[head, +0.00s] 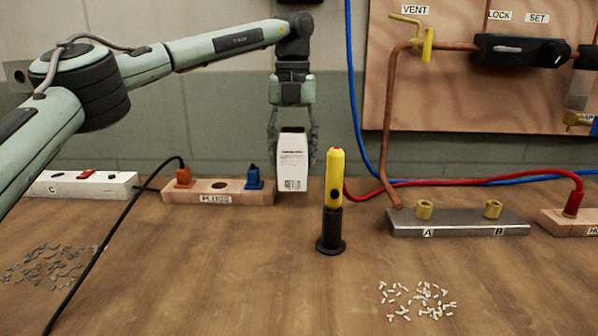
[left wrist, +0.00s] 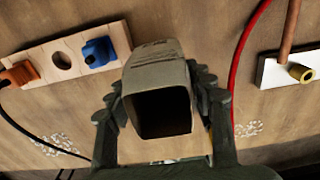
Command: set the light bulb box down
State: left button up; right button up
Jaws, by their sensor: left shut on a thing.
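The light bulb box (head: 292,163) is a white carton with small dark print and a barcode near its lower edge. In the head view it hangs upright between the fingers of my left gripper (head: 293,135), near the back of the bench. My left gripper is shut on its sides. In the left wrist view the box (left wrist: 158,62) shows a dark, open-looking end between the two fingers (left wrist: 160,105). Whether its base touches the bench (head: 230,260) cannot be told for sure. My right gripper is in neither view.
A yellow tool (head: 335,180) stands in a black holder (head: 331,230) just right of the box. A wooden plug block (head: 215,190) lies to the left, a metal block (head: 460,222) to the right. Small pale bits (head: 418,300) lie in front. The front middle bench is clear.

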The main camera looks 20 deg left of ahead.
aim_at(299, 174)
pick_arm(q)
jog(key=shift+w+d+f, duration=0.25)
jog(key=shift+d+f, duration=0.1)
jog(key=shift+d, duration=0.15)
jog(key=shift+f, duration=2)
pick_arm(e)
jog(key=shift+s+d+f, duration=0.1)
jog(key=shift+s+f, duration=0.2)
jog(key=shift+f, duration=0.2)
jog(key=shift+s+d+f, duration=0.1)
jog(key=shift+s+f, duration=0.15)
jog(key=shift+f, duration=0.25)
pick_arm(q)
jog(key=shift+f, duration=0.1)
jog(key=o, duration=1.1)
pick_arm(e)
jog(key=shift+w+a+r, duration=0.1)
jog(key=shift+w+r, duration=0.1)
pick_arm(q)
jog(key=shift+o, duration=0.2)
notch_tip(299, 174, up, 12)
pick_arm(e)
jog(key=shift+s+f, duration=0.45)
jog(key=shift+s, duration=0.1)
